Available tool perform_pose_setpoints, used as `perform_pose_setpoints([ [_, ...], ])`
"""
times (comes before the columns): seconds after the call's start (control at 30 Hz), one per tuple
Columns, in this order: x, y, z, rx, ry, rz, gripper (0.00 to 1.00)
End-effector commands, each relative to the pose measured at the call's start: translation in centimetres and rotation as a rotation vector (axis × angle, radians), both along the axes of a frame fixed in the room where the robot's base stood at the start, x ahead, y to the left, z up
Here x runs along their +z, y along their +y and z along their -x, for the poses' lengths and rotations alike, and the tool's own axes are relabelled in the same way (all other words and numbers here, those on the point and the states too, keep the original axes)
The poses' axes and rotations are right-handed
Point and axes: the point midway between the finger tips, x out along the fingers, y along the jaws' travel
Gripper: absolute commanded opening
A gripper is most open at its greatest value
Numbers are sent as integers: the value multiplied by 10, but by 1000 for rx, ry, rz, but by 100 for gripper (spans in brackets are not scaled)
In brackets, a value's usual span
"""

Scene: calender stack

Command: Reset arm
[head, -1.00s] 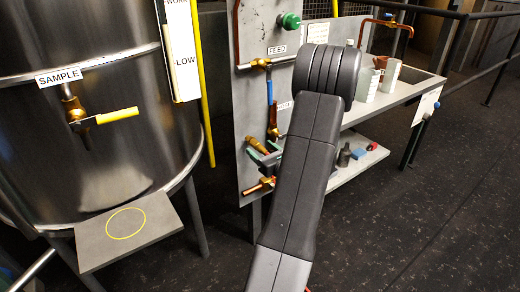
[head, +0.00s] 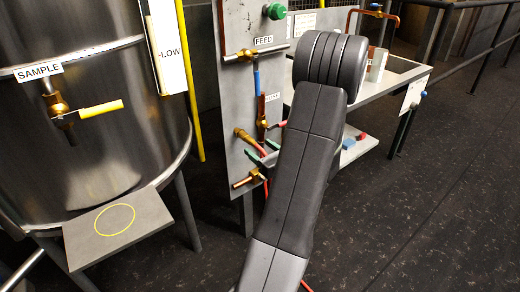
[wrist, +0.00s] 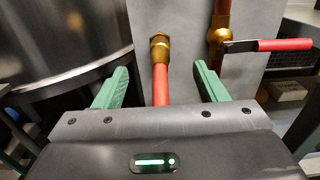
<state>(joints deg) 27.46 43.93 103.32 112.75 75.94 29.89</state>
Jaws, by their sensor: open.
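My gripper (wrist: 162,85) is open, with its two green fingers apart in the wrist view. A red hose (wrist: 162,88) lies between the fingers and runs up to a brass fitting (wrist: 159,45) on the grey panel. I cannot tell whether the fingers touch the hose. In the head view my arm (head: 300,170) reaches up and bends down behind itself, hiding most of the gripper. Only green finger parts (head: 256,158) show left of the arm, close to the panel's lower fittings.
A red-handled valve (wrist: 270,45) stands right of the fingers. The grey panel (head: 232,90) carries a FEED valve. A steel tank (head: 90,120) with a yellow-handled sample valve (head: 95,109) and a small platform (head: 120,220) is at left. A bench (head: 405,75) holds a cup (head: 377,65). Right floor is clear.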

Motion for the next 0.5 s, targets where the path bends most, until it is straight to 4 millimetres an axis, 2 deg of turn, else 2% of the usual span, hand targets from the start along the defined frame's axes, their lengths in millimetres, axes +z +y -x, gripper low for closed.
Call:
perform_pose_setpoints([
  [0.27, 0, 5, -7, 3, 0, 1, 65],
  [0.5, 1, 26, -34, 4, 0, 0, 65],
])
